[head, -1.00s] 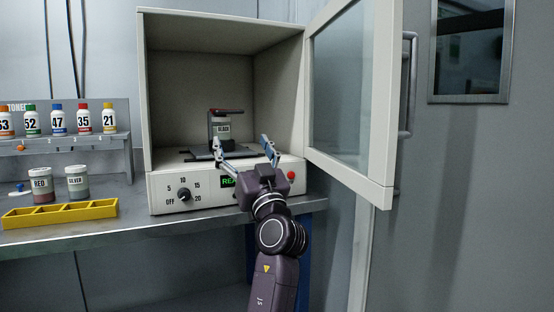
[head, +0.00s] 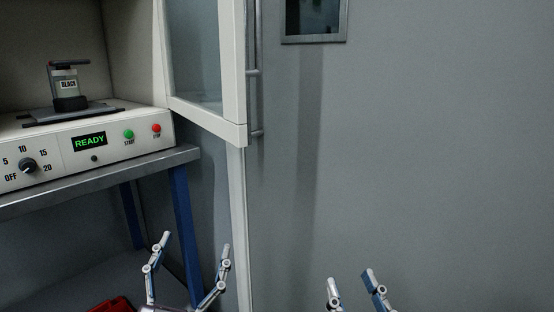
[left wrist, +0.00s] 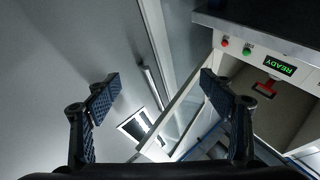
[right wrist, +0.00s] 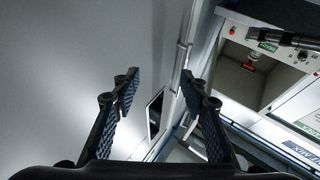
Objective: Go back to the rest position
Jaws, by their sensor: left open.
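My left gripper (head: 195,244) is low in the head view, in front of the bench leg. Its fingers are spread and empty. The left wrist view shows its two fingers (left wrist: 158,88) wide apart with nothing between them. My right gripper (head: 350,281) is to its right, low against the grey wall. Its fingers are closer together but still apart, with nothing between them. The right wrist view also shows this gap (right wrist: 160,82). Both grippers are away from the machine.
The machine (head: 118,150) stands on the bench (head: 90,184), its display reading READY. A jar labelled BLACK (head: 66,82) sits clamped inside. The machine's glazed door (head: 238,131) hangs open. A red object (head: 112,305) is low at left.

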